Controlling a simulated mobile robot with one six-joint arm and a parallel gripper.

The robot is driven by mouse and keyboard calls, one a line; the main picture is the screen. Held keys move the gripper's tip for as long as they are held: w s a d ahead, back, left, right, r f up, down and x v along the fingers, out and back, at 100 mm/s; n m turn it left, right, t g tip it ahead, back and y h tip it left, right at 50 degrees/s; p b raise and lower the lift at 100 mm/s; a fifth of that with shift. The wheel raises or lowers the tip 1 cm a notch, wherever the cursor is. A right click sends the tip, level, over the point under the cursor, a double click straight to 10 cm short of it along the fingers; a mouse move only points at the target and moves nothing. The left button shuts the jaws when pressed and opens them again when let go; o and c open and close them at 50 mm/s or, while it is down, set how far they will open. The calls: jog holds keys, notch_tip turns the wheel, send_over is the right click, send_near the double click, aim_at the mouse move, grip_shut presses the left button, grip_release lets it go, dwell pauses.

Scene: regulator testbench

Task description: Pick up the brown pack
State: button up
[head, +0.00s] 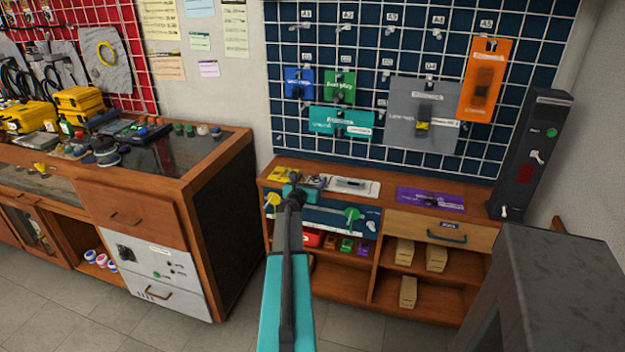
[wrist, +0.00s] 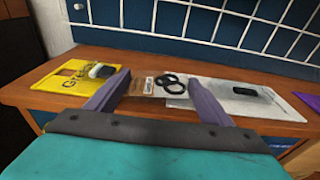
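A flat brown pack (wrist: 146,86) with black ring shapes on it lies on the wooden bench top, at the middle of the wrist view. It lies between a yellow pack (wrist: 75,74) and a pale grey pack (wrist: 235,97). My gripper (wrist: 158,79) is open, with its two purple fingers wide apart and nothing visible between them. The brown pack shows beyond and between the fingertips, partly hidden by the left finger. In the head view my gripper (head: 292,178) is over the bench's left end, and the brown pack is hard to make out there.
A dark blue pegboard (head: 345,45) with hanging packs rises behind the bench. A purple pack (head: 430,200) lies farther right. A dark upright box (head: 530,150) stands at the right end. Tan boxes (head: 436,258) sit on the shelves below.

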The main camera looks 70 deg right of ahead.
aim_at(311, 179)
jog(key=shift+r, duration=0.15)
jog(key=shift+c, duration=0.4)
notch_tip(311, 179, up, 10)
jog(key=shift+f+p, duration=0.1)
jog(key=shift+p, duration=0.8)
